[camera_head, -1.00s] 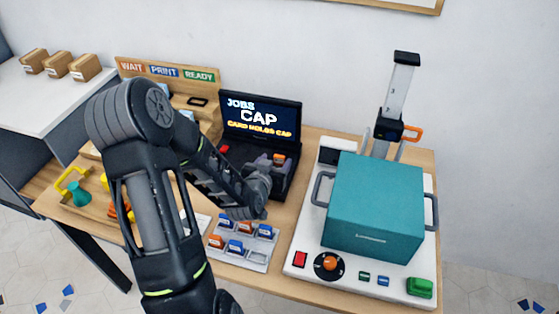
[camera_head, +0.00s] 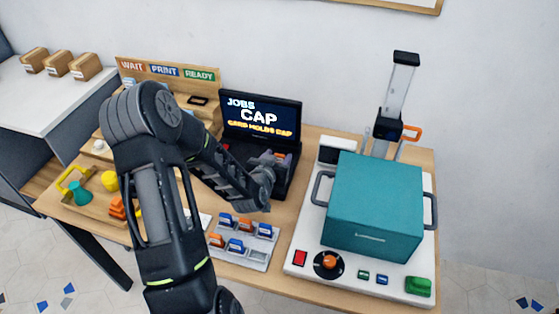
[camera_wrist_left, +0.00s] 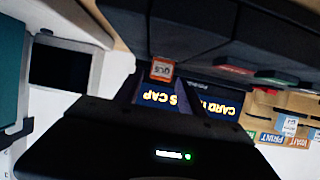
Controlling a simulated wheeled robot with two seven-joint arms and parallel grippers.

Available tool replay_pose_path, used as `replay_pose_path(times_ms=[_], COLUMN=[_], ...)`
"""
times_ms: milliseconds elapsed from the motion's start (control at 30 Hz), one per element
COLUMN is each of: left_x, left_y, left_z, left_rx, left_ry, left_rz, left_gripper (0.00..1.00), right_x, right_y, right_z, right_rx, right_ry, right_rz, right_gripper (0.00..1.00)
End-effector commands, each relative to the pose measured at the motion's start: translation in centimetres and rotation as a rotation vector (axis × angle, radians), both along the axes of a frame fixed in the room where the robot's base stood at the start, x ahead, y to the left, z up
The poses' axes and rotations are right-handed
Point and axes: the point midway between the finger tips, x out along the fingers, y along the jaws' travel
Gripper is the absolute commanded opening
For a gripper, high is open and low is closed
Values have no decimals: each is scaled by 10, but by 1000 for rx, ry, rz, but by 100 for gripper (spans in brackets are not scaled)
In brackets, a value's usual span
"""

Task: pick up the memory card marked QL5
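A small orange card with a white label (camera_wrist_left: 162,69) stands at the dark job terminal in the left wrist view. Its marking is upside down and looks like QL5, but is small. In the head view an orange card (camera_head: 280,156) shows at the terminal, partly behind grey parts. My left gripper (camera_head: 268,172) is in front of the terminal, close to this card. In the wrist view its dark fingers (camera_wrist_left: 162,92) seem apart, with the card in line with the gap and nothing held. My right gripper is out of view.
A grey tray (camera_head: 228,257) of several blue and orange cards lies in front of the terminal screen (camera_head: 260,117). A teal box-shaped machine (camera_head: 374,205) stands on a white base at right. A wooden tray with coloured pieces (camera_head: 85,205) is at left.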

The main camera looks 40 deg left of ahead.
Motion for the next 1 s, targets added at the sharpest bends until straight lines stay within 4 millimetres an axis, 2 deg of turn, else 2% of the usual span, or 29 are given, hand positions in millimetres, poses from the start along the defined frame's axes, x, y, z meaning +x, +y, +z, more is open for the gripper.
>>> replay_pose_path(times_ms=[67,533,1000], left_x=[0,0,0], left_y=[0,0,0], left_z=[0,0,4], left_rx=[0,0,1], left_ry=[0,0,-1], left_rz=[0,0,0], left_gripper=[39,1,0], right_x=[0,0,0], right_y=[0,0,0], right_z=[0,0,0], right_rx=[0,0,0], right_ry=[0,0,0], right_rz=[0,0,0], right_gripper=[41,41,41])
